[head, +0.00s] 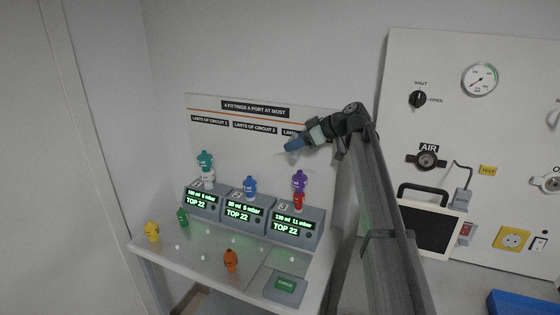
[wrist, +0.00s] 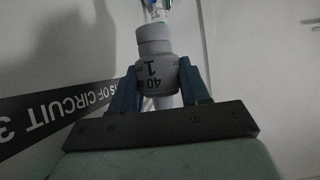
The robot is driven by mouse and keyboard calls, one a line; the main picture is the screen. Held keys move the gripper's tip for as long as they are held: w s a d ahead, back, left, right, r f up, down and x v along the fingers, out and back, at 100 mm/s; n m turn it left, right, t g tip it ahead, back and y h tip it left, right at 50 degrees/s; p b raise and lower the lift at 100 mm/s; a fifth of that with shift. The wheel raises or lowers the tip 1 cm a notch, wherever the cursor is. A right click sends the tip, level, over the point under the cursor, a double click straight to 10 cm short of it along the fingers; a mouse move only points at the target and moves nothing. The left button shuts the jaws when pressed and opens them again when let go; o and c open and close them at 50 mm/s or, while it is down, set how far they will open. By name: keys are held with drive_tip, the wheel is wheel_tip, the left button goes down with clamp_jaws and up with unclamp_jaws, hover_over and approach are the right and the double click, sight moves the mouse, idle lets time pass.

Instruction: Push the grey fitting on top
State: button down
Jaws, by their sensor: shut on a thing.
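In the wrist view my gripper (wrist: 158,84) is shut on the grey fitting (wrist: 155,48), which bears dark print reading "40" and "1". In the head view I cannot make out the grey fitting clearly at the fingers. The first ventilator (head: 201,201) carries a white fitting (head: 208,175) with a teal fitting (head: 205,160) on it. The second ventilator (head: 240,212) carries a blue fitting (head: 250,186). The third ventilator (head: 295,227) carries a red fitting (head: 298,201) under a purple fitting (head: 299,181).
A yellow fitting (head: 152,231), a green fitting (head: 182,217) and an orange fitting (head: 231,260) stand on the shelf (head: 205,263). A grey box with a green CHECK label (head: 285,285) is at its front right. A wall sign (head: 255,108) reads "4 fittings a port at most".

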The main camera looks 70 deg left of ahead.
drive_tip(key=shift+w+d+r, duration=0.25)
drive_tip(key=shift+w+r, duration=0.15)
drive_tip(key=shift+r, duration=0.15)
drive_tip(key=shift+w+d+r, duration=0.2)
drive_tip(key=shift+w+r, duration=0.2)
drive_tip(key=shift+r, duration=0.15)
drive_tip(key=shift+f, duration=0.15)
hover_over(301, 171)
drive_tip(key=shift+f, duration=2.8)
drive_tip(key=shift+f, duration=1.55)
drive_tip(key=c, duration=0.6)
unclamp_jaws()
drive_tip(key=shift+f, duration=0.1)
drive_tip(key=shift+o, duration=0.6)
